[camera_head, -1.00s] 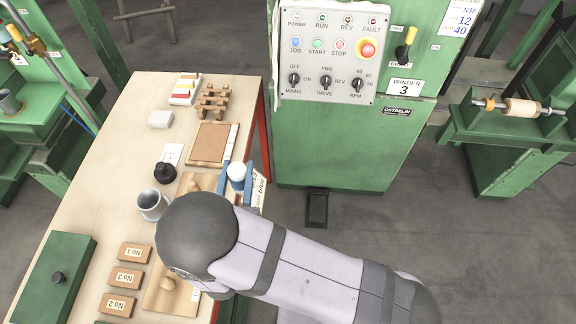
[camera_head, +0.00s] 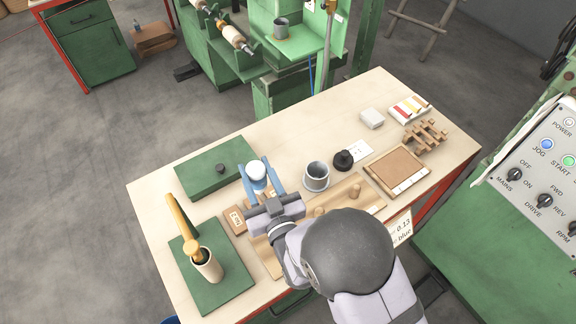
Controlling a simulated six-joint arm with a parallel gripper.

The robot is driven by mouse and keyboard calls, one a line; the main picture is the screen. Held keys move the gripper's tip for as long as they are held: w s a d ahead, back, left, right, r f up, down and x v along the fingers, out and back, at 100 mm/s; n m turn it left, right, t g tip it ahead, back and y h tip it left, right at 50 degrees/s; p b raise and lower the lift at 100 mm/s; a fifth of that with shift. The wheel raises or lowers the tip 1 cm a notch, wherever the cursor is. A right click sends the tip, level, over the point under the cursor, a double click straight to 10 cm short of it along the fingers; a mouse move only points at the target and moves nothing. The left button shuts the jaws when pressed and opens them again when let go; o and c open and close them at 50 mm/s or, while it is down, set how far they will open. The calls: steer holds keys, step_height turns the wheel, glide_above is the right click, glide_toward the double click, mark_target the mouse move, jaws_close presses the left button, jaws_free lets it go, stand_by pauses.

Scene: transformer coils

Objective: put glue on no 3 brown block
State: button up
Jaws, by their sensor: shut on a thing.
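My gripper (camera_head: 260,185) has blue fingers closed around a small white-topped object (camera_head: 257,170), held above the bench near the green box's right end. What this object is cannot be told for sure. One brown block (camera_head: 236,220) shows left of my gripper. Its label is small and seems to read No 2. The other brown blocks, including No 3, are hidden behind my gripper and wrist. A beige pot (camera_head: 208,266) with a dark inside and a yellow-handled brush (camera_head: 180,222) leaning in it stands on a green mat (camera_head: 233,285).
A green box (camera_head: 205,180) with a black knob lies behind. A grey metal cup (camera_head: 316,177), a black knobbed weight (camera_head: 343,160), a framed brown board (camera_head: 397,168) and a wooden rack (camera_head: 425,134) stand to the right. The bench's (camera_head: 300,125) far middle is clear.

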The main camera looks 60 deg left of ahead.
steer(key=shift+s+a+f+n+g, duration=0.1)
steer(key=shift+s+n+g, duration=0.1)
steer(key=shift+s+g, duration=0.2)
steer(key=shift+s+a+f+n+g, duration=0.1)
steer(key=shift+s+n+g, duration=0.1)
steer(key=shift+s+g, duration=0.15)
steer(key=shift+f, duration=0.1)
steer(key=shift+t, duration=0.25)
steer(key=shift+f+b, duration=1.7)
steer(key=shift+f, duration=0.8)
steer(key=shift+d+f+b, duration=0.1)
steer(key=shift+f+b, duration=0.35)
steer(key=shift+b, duration=0.05)
steer(key=shift+r, duration=0.1)
steer(key=shift+r+p, duration=1.7)
steer(key=shift+r, duration=0.75)
